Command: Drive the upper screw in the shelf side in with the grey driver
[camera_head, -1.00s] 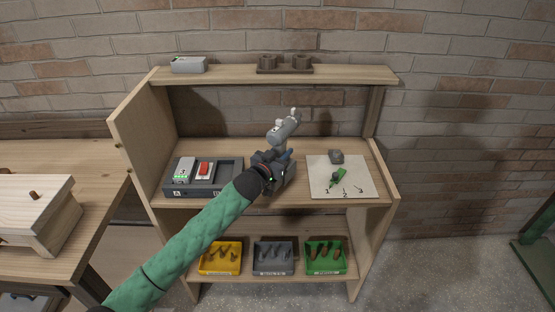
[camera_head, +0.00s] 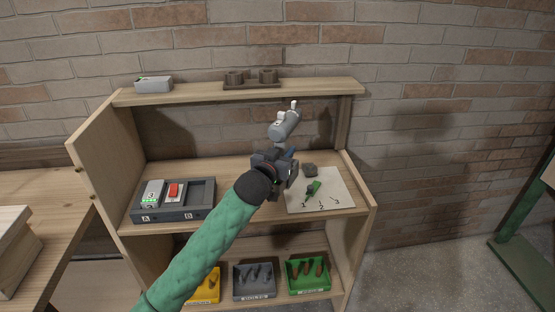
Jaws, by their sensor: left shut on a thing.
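My left gripper (camera_head: 285,160) is shut on the grey driver (camera_head: 284,127), which is a rounded grey body with pale ends, held above the middle shelf board. The gripper's fingers are partly hidden by its own body. The shelf side (camera_head: 104,150) is the pale wooden panel at the left of the shelf unit, well to the left of the gripper. My right gripper is not in view.
A grey tray (camera_head: 190,215) marked A and B holds a box and a red-topped item. Yellow, grey (camera_head: 254,295) and green bins stand below. A wooden table (camera_head: 60,215) adjoins at left.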

